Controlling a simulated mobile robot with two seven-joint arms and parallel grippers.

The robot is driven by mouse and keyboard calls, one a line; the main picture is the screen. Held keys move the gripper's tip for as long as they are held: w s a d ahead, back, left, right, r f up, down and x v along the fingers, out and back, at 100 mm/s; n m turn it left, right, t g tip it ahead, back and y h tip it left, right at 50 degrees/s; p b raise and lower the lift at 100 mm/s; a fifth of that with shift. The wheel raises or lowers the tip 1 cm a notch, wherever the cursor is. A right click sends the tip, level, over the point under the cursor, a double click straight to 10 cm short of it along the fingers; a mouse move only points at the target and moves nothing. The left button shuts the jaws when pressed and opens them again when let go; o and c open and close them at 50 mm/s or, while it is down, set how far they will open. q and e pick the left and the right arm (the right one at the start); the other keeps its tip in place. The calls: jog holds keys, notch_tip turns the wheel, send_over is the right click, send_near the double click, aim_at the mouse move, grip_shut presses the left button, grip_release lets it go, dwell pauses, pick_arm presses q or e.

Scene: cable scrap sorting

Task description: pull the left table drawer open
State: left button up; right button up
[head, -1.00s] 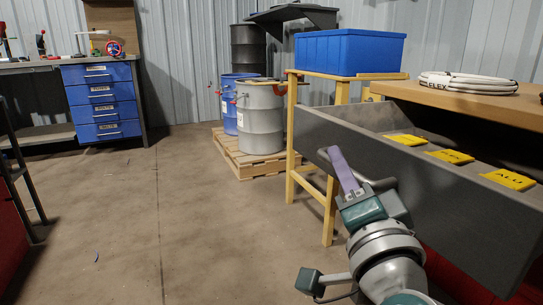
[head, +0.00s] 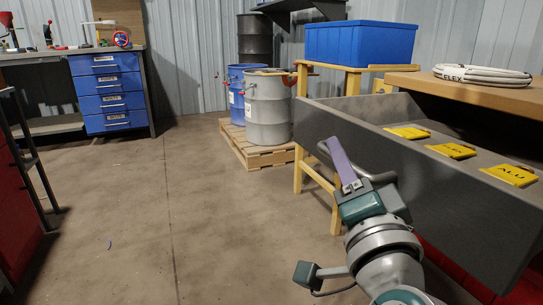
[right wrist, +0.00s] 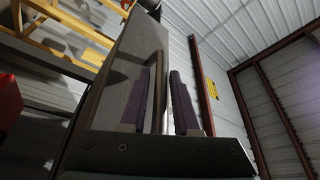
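The left table drawer (head: 440,195) is a long grey box, pulled well out from under the wooden tabletop (head: 480,95), with its inside visible. Three yellow labels lie along it; the nearest (head: 510,175) reads ALU. A dark bar handle (head: 324,152) is on its front. My right gripper (head: 336,148) is at this handle. In the right wrist view, the handle bar (right wrist: 158,95) runs between the two purple fingers (right wrist: 162,85), which appear closed around it. Finger contact is partly hidden. My left gripper is not in view.
A blue bin (head: 360,43) sits on a wooden stand (head: 298,160) just behind the drawer. Drums (head: 266,108) stand on a pallet (head: 243,150). A blue drawer cabinet (head: 107,90) is at the back left. A red object (head: 15,190) is at the left edge.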

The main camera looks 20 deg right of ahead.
jog(key=p+v, duration=0.2)
jog(key=v, duration=0.8)
jog(key=shift+w+r, duration=0.1)
